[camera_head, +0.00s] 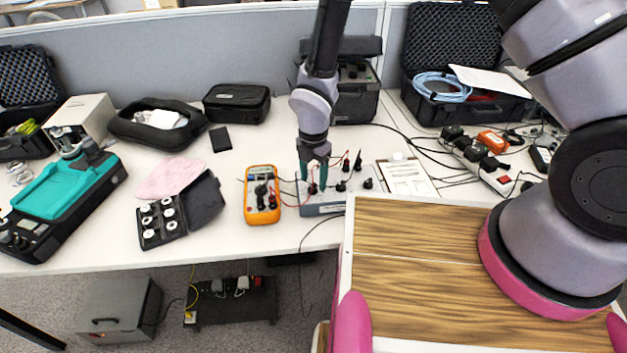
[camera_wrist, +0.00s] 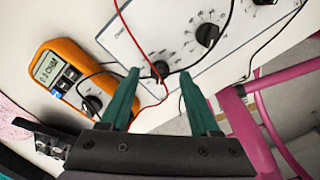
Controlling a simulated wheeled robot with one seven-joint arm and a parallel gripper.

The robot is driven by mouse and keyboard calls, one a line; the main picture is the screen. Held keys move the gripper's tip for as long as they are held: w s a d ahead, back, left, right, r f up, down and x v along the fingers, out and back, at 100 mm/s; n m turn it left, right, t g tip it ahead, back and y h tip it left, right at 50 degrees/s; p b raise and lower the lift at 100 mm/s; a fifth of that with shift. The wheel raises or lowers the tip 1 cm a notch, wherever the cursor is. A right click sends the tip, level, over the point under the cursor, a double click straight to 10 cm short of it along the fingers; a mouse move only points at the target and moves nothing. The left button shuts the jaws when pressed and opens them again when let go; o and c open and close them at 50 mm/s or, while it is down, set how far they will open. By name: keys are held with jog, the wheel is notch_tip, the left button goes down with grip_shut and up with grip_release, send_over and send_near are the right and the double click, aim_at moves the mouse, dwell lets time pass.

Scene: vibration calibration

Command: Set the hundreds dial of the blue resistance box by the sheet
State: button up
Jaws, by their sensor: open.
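The resistance box (camera_head: 322,209) sits on the white bench, with a blue-grey front and a pale top panel bearing black dials. The sheet (camera_head: 405,177) lies flat just right of it. My gripper (camera_head: 314,180) points down over the box's left end, open, its two green fingers apart. In the wrist view, one black dial (camera_wrist: 160,69) appears between the fingertips (camera_wrist: 160,77); I cannot tell whether they touch it. A larger dial (camera_wrist: 207,35) stands farther right on the panel (camera_wrist: 180,42). The dial markings are too small to read.
An orange multimeter (camera_head: 262,196) stands left of the box; red and black leads cross the box near my fingers. A black weight case (camera_head: 190,212) lies farther left. A power strip (camera_head: 490,172) is at right. A wood-topped surface (camera_head: 420,285) is in front.

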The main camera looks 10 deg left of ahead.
jog(key=shift+f, duration=0.65)
grip_shut()
jog(key=shift+m, duration=0.3)
